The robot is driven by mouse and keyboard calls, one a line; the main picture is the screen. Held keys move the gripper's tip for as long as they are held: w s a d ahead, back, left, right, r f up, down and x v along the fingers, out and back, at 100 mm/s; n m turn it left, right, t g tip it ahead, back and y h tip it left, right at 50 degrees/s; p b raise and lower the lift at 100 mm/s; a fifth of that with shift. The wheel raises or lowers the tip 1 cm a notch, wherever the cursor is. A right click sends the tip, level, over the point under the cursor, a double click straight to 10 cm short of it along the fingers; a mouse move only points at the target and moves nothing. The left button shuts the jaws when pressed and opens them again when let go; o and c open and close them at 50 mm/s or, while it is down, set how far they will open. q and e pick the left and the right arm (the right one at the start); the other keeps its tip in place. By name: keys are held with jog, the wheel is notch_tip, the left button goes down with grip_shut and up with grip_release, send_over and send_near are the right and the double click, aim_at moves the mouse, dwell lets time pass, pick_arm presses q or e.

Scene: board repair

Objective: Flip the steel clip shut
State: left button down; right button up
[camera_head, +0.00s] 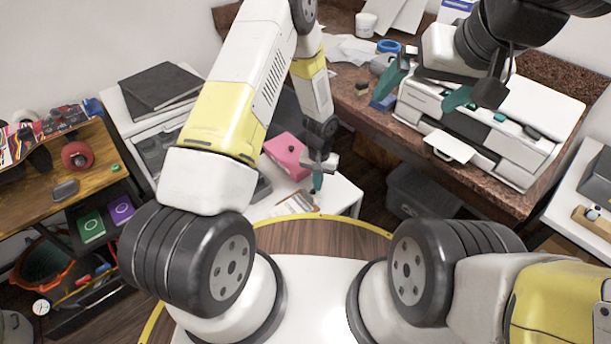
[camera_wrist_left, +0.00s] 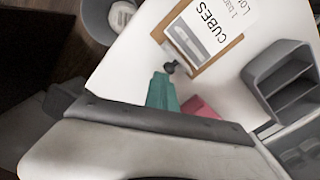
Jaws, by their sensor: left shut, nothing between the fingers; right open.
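A brown clipboard (camera_wrist_left: 214,57) with a sheet marked "CUBES" lies on a white table, and shows small in the head view (camera_head: 296,203). A grey slotted plate (camera_wrist_left: 187,40) lies over its near part; I cannot tell for sure whether this is the steel clip or whether it stands open. A small dark round piece (camera_wrist_left: 170,67) is at the board's near edge. My left gripper (camera_head: 317,182) is shut and empty, its teal fingertips (camera_wrist_left: 161,90) close to that edge; contact cannot be told. My right gripper (camera_head: 424,90) is open and empty above a white printer.
A grey organizer (camera_wrist_left: 272,72) is beside the clipboard. The white printer (camera_head: 490,125) sits on the granite counter at right. A grey bin (camera_wrist_left: 100,25) is below the table edge.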

aim_at(307, 200)
pick_arm(q)
jog(key=shift+s+a, duration=1.5)
jog(key=shift+a, duration=0.15)
jog(key=shift+f, duration=0.75)
jog(key=shift+w+d+r, duration=0.5)
jog(key=shift+w+d, duration=0.1)
jog(key=shift+d, duration=0.05)
notch_tip(307, 200, up, 8)
dwell(1.0)
dwell(0.3)
